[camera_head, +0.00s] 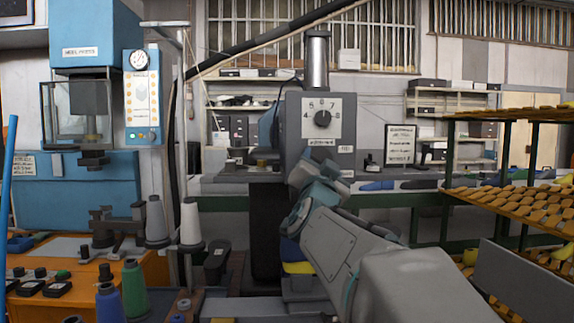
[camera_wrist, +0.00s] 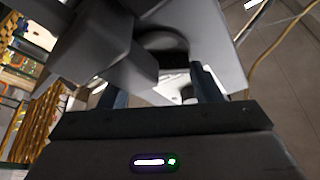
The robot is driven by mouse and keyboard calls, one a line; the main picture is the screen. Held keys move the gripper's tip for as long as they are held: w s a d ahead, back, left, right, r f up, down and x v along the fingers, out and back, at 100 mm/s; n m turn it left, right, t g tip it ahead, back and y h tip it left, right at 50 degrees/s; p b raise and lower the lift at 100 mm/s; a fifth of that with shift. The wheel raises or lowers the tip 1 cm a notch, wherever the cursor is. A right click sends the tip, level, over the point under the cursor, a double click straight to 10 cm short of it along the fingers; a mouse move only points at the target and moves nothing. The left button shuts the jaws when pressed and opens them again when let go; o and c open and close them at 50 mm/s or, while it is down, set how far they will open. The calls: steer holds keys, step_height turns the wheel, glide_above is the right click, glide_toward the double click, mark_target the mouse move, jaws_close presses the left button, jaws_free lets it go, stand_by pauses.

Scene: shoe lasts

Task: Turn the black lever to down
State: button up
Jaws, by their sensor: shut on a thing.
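A grey machine (camera_head: 292,125) stands in the middle of the head view, with a numbered dial and a black knob (camera_head: 322,117) on its front. My arm reaches up to it from the lower right. It hides my fingertips and the lever in that view. In the wrist view, my gripper (camera_wrist: 162,88) has its two dark fingers on either side of a dark grey block-shaped part (camera_wrist: 130,55), which I take to be the black lever. My gripper is shut on it. Its exact angle is hard to tell.
A blue press (camera_head: 90,190) stands at the left, above an orange bench with thread cones. A rack of shoe lasts (camera_head: 520,185) stands at the right. A green-framed bench (camera_head: 390,200) runs behind. Grey floor (camera_wrist: 285,60) and a yellow cable show in the wrist view.

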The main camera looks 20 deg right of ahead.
steer(key=shift+m+h, duration=0.3)
steer(key=shift+m, duration=0.2)
steer(key=o, duration=1)
